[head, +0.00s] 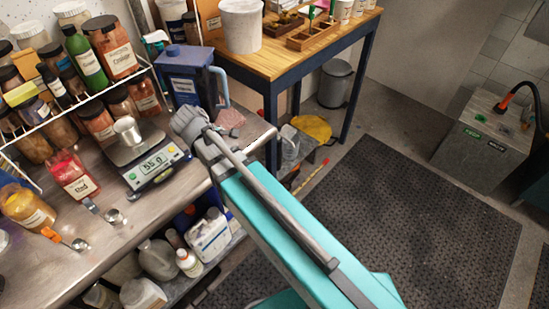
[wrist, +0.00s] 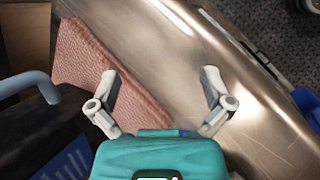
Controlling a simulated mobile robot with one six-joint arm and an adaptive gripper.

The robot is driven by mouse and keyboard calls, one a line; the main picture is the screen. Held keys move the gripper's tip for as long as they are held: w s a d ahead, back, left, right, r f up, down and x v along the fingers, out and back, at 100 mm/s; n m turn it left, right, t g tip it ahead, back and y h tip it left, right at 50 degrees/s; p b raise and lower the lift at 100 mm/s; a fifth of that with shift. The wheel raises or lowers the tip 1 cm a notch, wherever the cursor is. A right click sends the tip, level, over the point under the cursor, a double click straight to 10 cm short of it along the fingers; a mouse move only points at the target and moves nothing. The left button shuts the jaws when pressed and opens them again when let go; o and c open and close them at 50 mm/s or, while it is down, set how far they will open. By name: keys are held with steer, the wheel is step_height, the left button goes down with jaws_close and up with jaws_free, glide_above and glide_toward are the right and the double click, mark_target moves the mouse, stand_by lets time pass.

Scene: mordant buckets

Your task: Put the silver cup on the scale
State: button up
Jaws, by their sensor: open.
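The silver cup (head: 127,131) stands upright on the weighing plate of the scale (head: 156,168), in the head view. The scale sits on the metal counter, and its display seems to read 55.0. My gripper (head: 187,122) is to the right of the scale and cup in the head view, apart from both. In the wrist view my gripper (wrist: 160,80) has its two fingers spread wide with nothing between them. Bare counter and a reddish cloth (wrist: 88,75) lie beneath them. Neither cup nor scale shows in the wrist view.
A blue jug (head: 188,78) with a light blue handle stands behind my gripper. A rack of labelled jars (head: 105,55) lines the counter's back. A red-powder jar (head: 72,174) and metal measuring scoops (head: 114,216) are left of the scale. A wooden table (head: 300,45) stands beyond.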

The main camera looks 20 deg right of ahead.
steer(key=s+d+f+m+g+y, duration=0.2)
steer(key=s+d+m+y, duration=0.3)
steer(key=d+m, duration=0.8)
steer(key=s+d+g, duration=0.1)
steer(key=s, duration=0.2)
steer(key=shift+s+d+f, duration=0.15)
steer(key=shift+s+d, duration=0.05)
steer(key=shift+d, duration=0.15)
stand_by(1.4)
